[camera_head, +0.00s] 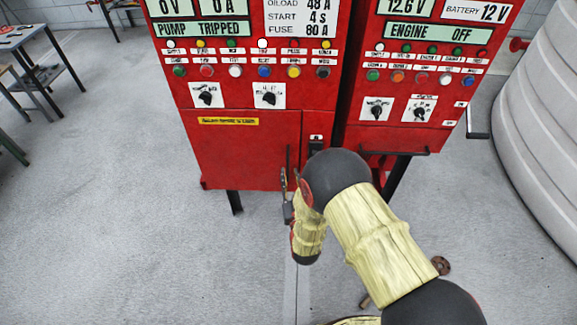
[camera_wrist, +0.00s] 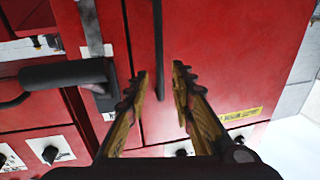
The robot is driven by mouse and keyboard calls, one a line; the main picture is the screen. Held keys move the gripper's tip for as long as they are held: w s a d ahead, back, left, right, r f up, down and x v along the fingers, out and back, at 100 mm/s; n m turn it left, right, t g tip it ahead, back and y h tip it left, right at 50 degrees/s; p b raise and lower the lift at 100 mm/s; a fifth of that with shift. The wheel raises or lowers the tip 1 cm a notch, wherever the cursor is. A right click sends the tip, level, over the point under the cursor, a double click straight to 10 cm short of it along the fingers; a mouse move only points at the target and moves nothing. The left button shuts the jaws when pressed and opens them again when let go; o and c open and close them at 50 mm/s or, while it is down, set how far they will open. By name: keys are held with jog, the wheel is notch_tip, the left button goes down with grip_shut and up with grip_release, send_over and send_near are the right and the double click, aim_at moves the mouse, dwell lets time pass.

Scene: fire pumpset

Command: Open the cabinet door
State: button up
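The red cabinet door (camera_head: 240,150) is the lower front panel of the left control cabinet and looks closed. A thin dark upright bar (camera_head: 289,157), apparently its handle, runs near the door's right edge. My gripper (camera_head: 290,181) is in front of this edge, partly hidden by my arm. In the wrist view, which looks upside down, my gripper (camera_wrist: 160,80) is open, with its two fingers spread. The dark bar (camera_wrist: 158,45) shows between the fingertips, with a gap on each side. I cannot tell how deep it sits between them.
The right red cabinet (camera_head: 410,90) stands beside the left one, with a black handle (camera_head: 405,153) at its lower edge. A large grey ribbed tank (camera_head: 540,140) is on the right. A table (camera_head: 25,45) stands at the far left. The floor at left is clear.

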aim_at(288, 166)
jog(key=w, duration=0.2)
jog(key=w+b, duration=0.1)
jog(key=w+a, duration=0.1)
jog(key=w, duration=0.1)
jog(key=shift+w, duration=0.3)
jog(key=shift+c, duration=1.4)
grip_shut()
